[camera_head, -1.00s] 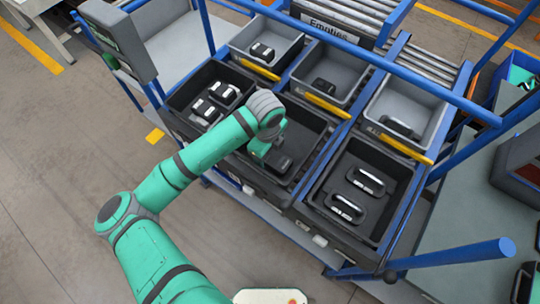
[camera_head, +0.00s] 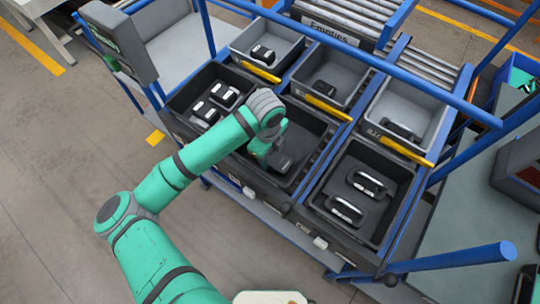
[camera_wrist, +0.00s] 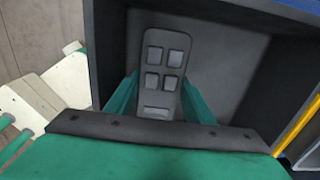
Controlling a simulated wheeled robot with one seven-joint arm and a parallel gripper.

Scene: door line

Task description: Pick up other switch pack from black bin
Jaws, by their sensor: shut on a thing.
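A dark grey switch pack (camera_wrist: 163,72) with several square light-grey buttons stands out in the wrist view. My gripper (camera_wrist: 161,98) is shut on it, with a green finger at each side of its lower part. The grey inside of the black bin (camera_wrist: 225,70) lies behind it. In the head view my gripper (camera_head: 262,150) is at the middle black bin (camera_head: 318,130), with the dark pack (camera_head: 282,162) at its end. My wrist hides part of that bin, and I cannot tell whether the pack touches the floor.
The left black bin (camera_head: 180,98) and right black bin (camera_head: 375,225) each hold two packs. Grey bins behind, such as the middle one (camera_head: 345,70), hold one pack each. A blue rail (camera_head: 370,60) crosses above the grey bins. Bin walls stand close around my gripper.

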